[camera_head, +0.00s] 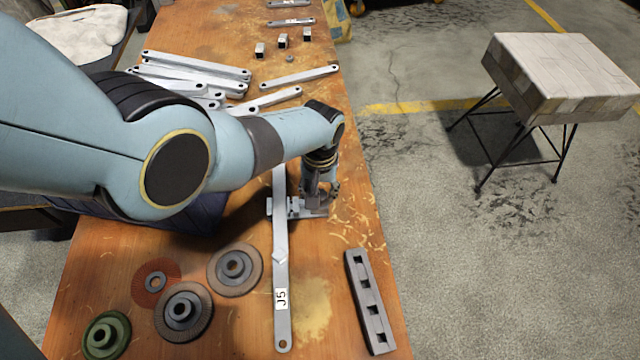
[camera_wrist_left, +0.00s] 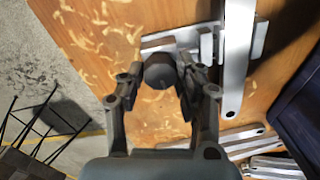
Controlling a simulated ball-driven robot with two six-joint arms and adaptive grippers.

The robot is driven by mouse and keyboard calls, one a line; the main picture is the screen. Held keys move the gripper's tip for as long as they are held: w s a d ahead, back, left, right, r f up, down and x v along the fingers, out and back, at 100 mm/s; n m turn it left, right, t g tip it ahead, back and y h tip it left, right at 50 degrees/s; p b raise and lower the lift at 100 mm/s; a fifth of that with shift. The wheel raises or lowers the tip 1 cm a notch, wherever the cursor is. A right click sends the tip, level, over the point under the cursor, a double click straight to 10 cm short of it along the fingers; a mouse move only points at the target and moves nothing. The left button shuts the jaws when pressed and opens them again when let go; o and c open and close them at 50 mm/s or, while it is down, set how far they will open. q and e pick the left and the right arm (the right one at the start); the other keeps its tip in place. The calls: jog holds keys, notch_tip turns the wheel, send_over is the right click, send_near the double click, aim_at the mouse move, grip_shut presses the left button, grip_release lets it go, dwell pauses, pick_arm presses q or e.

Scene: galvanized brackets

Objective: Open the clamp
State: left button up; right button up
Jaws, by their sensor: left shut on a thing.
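A grey metal clamp (camera_head: 295,208) sits across a long galvanized bracket (camera_head: 281,300) labelled J5 on the wooden table. In the left wrist view the clamp's plate (camera_wrist_left: 165,43) reaches to the bracket (camera_wrist_left: 238,55), and a dark round knob (camera_wrist_left: 160,72) stands on the clamp side. My left gripper (camera_head: 327,192) points down over the clamp's right end. In the left wrist view its two fingers (camera_wrist_left: 159,78) are shut on the knob, one on each side. The wrist partly hides the clamp in the head view. My right gripper is not in view.
Several grinding discs (camera_head: 235,270) lie at the front left of the table. A slotted grey bar (camera_head: 369,302) lies at the front right edge. Loose brackets (camera_head: 195,67) are piled behind my arm, with small metal blocks (camera_head: 283,41) beyond. A stool (camera_head: 560,75) stands on the floor.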

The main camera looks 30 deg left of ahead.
pick_arm(q)
jog(key=n, duration=0.8)
jog(key=shift+n, duration=0.4)
jog(key=n, duration=0.3)
jog(key=shift+n, duration=0.4)
jog(key=n, duration=0.5)
jog(key=o, duration=1.1)
